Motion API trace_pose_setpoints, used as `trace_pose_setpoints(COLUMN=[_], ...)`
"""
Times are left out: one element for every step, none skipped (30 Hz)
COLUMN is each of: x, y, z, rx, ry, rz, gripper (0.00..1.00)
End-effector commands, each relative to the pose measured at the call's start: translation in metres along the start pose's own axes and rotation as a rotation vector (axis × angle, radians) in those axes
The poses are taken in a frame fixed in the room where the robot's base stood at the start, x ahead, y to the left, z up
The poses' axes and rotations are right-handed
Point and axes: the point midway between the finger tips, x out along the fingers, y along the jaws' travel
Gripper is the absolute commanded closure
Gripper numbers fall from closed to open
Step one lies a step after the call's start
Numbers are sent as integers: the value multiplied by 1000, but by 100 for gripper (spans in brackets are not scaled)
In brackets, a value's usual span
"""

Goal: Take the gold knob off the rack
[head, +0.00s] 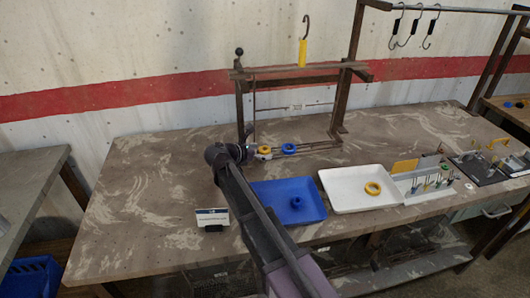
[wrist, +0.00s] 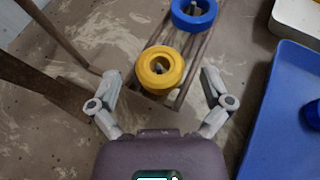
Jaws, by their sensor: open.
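The gold knob (wrist: 160,70) sits on the wooden rails of the rack (wrist: 187,92), with a hole in its middle. In the head view the gold knob (head: 264,150) shows just past the end of my arm, partly covered. My gripper (wrist: 159,82) is open and empty, with one finger on each side of the gold knob. Gaps show between the fingers and the knob; the height difference is hard to tell. A blue knob (wrist: 194,12) sits farther along the same rails, apart from the gold one.
A blue tray (head: 262,190) with a blue ring stands in front of the rack, right of my gripper in the wrist view. A white tray (head: 345,204) holding a yellow ring (head: 372,188) is beside it. Dark rack posts (head: 240,110) rise close behind my gripper.

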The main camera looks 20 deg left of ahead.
Motion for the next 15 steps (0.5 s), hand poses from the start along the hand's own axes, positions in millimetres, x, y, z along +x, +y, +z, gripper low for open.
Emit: trace_pose_setpoints(x=[0, 0, 0, 0, 0, 0, 0, 0, 0, 0, 0, 0, 0, 0, 0], y=[0, 0, 0, 0, 0, 0, 0, 0, 0, 0, 0, 0, 0, 0, 0], z=[0, 0, 0, 0, 0, 0, 0, 0, 0, 0, 0, 0, 0, 0, 0], rx=[0, 0, 0, 0, 0, 0, 0, 0, 0, 0, 0, 0, 0, 0, 0], ry=[0, 0, 0, 0, 0, 0, 0, 0, 0, 0, 0, 0, 0, 0, 0], rz=[0, 0, 0, 0, -1, -1, -1, -1, -1, -1, -1, -1, -1, -1, -1], gripper=[1, 1, 1, 1, 1, 1, 1, 7, 19, 28, 36, 48, 57, 66, 78])
